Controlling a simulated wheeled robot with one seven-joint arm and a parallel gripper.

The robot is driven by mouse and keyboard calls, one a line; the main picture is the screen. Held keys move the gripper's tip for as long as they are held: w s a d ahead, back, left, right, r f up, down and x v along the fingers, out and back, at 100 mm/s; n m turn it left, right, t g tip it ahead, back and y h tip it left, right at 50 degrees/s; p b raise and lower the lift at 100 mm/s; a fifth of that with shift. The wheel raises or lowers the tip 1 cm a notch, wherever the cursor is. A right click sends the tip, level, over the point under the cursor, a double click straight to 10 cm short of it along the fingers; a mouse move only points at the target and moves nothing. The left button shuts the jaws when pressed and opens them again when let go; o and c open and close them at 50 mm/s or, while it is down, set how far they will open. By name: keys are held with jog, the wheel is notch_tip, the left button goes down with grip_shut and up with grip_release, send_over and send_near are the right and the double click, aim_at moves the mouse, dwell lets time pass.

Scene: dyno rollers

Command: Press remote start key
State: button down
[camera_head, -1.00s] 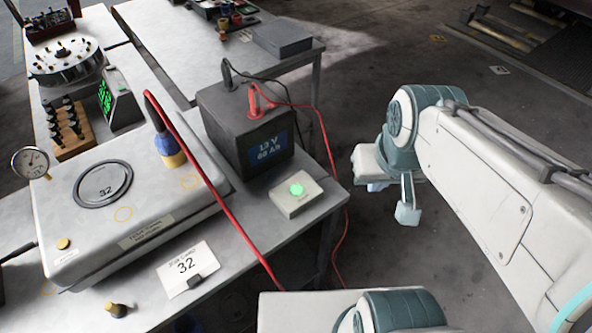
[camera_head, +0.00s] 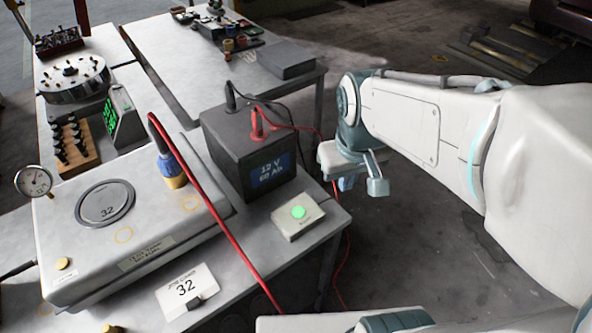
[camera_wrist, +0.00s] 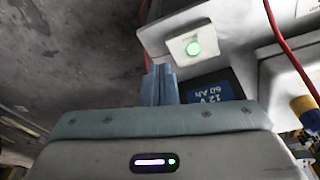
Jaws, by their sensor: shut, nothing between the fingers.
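A small pale box with a glowing green round button, the remote start key (camera_head: 298,212), sits near the right edge of the table, in front of the battery. It also shows in the wrist view (camera_wrist: 194,47), near the top centre. My gripper (camera_head: 361,186) is in the air to the right of the box, off the table's right side, with its fingers pointing down. In the wrist view its closed fingers (camera_wrist: 160,84) are just below and left of the box in the picture, apart from it. Nothing is between the fingers.
A dark 12 V battery (camera_head: 247,152) with black and red cables stands behind the box. A red cable (camera_head: 222,228) crosses the table to its left.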

aim_at(298, 211)
jog(key=w+a+f+n+g, duration=0.2)
jog(key=w+a+f+n, duration=0.1)
jog(key=w+a, duration=0.4)
jog(key=shift+w+a+f+n, duration=0.15)
jog(key=shift+a+f+n, duration=0.25)
jog(key=shift+a, duration=0.5)
jog(key=shift+p, duration=0.3)
notch_tip(298, 211, down, 14)
jog(key=shift+r+p, duration=0.1)
jog(key=shift+p, duration=0.7)
